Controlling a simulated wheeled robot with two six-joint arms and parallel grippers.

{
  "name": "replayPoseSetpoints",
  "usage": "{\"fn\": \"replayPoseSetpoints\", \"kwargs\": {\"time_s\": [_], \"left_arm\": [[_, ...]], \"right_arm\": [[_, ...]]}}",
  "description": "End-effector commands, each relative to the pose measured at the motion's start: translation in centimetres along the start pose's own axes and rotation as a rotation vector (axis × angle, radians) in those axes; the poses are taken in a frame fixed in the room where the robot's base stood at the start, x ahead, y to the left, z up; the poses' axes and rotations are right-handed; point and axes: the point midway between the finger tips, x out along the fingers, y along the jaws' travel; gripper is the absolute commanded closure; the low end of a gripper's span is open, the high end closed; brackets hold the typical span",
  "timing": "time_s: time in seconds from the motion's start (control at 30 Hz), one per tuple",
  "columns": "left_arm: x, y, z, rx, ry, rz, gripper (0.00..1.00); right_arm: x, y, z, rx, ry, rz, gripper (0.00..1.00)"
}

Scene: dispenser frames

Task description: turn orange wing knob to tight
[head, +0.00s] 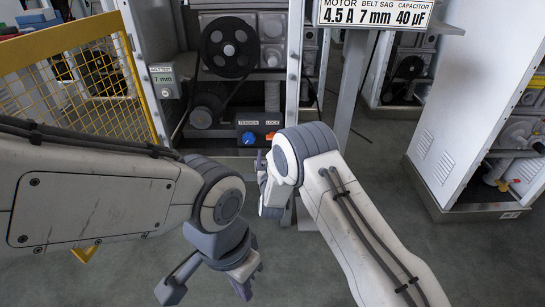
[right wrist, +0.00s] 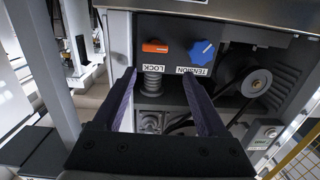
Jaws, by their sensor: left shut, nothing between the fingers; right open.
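The orange wing knob (right wrist: 155,46) sits above an upside-down LOCK label in the right wrist view, its wing lying crosswise. In the head view the orange knob (head: 270,135) is on the dark panel, right of the blue knob. My right gripper (right wrist: 158,77) is open and empty. Its fingertips point at the panel, with the orange knob between their lines and apart from them. In the head view my right wrist mostly hides that gripper. My left gripper (head: 243,283) is shut and empty, low over the floor, away from the panel.
The blue TENSION knob (right wrist: 202,52) is close beside the orange knob. A belt and pulley (head: 231,48) are above the panel. A yellow mesh guard (head: 75,80) stands at left, a metal post (head: 293,65) just right of the panel. Floor at lower middle is clear.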

Motion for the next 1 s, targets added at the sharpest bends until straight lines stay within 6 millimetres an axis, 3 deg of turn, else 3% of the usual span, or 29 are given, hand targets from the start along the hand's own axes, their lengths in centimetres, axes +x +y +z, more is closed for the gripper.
{"fn": "replayPoseSetpoints", "kwargs": {"time_s": [0.03, 0.23, 0.7, 1.0], "left_arm": [[0.9, -0.1, 0.0, 0.000, 0.001, 0.000, 1.00], [1.6, -0.1, 0.1, 0.000, 0.001, 0.000, 1.00], [4.7, -0.3, 0.2, 0.000, 0.001, 0.000, 1.00], [5.2, -0.4, 0.3, 0.000, 0.000, 0.000, 1.00]], "right_arm": [[0.2, 0.4, 1.1, -0.003, 0.021, 0.012, 0.25], [1.6, 0.8, 1.4, -0.005, 0.050, 0.025, 0.25], [9.2, 0.9, 1.1, -0.005, 0.046, 0.023, 0.25], [10.6, 1.0, 0.8, -0.007, 0.043, 0.022, 0.25]]}}
